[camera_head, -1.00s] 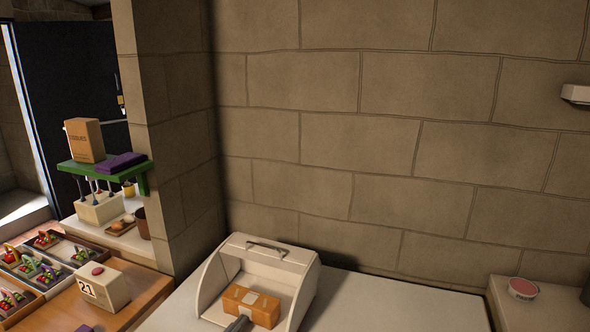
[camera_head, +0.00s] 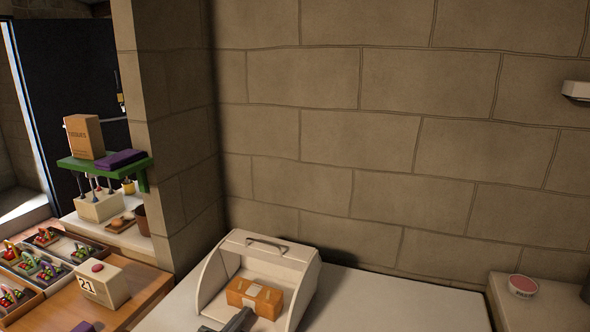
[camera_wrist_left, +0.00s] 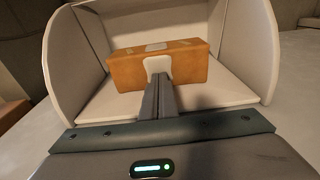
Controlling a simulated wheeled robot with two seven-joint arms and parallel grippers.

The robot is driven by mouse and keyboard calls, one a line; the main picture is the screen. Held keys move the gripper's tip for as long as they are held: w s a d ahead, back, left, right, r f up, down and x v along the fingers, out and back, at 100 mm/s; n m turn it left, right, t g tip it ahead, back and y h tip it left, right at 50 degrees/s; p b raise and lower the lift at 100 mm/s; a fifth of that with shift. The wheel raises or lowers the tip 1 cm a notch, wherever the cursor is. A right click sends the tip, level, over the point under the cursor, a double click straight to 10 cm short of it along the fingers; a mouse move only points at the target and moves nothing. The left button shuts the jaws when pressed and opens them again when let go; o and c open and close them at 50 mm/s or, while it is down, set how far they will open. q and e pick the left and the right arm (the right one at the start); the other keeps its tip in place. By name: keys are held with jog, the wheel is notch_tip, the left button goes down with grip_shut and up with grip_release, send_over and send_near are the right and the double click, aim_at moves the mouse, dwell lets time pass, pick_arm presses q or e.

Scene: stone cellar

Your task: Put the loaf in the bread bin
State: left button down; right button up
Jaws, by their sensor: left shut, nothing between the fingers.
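The loaf (camera_head: 255,297) is an orange-brown block with a pale label. It rests inside the open white bread bin (camera_head: 213,279), whose lid with a handle is raised. In the left wrist view the loaf (camera_wrist_left: 190,68) lies crosswise between the bin's side walls (camera_wrist_left: 245,55). My left gripper (camera_head: 241,318) is at the front of the bin, just before the loaf. In the left wrist view its closed fingers (camera_wrist_left: 158,95) point at the label, with nothing between them. Whether the fingertips touch the loaf I cannot tell. My right gripper is not in view.
The white counter (camera_head: 400,300) is clear right of the bin. A pink-topped tub (camera_head: 522,286) stands on a ledge at far right. A calendar block (camera_head: 100,284) and several compartmented trays (camera_head: 78,250) are at left. A stone wall (camera_head: 330,150) rises behind.

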pick_arm(q)
jog(key=shift+w+d, duration=0.15)
jog(key=shift+w, duration=0.05)
jog(key=shift+w, duration=0.2)
jog(key=shift+f+p+v, duration=0.15)
jog(key=shift+p+v, duration=0.25)
jog(key=shift+v, duration=1)
jog(key=shift+f+p+v, duration=0.15)
jog(key=shift+p+v, duration=0.2)
jog(key=shift+v, duration=2.8)
jog(key=shift+f+p+v, duration=0.15)
jog(key=shift+v, duration=0.8)
jog(key=shift+f+p+v, duration=0.1)
jog(key=shift+f+v, duration=0.1)
jog(key=shift+v, duration=0.8)
jog(key=shift+f+p+v, duration=0.15)
jog(key=shift+v, duration=0.8)
jog(key=shift+s, duration=0.1)
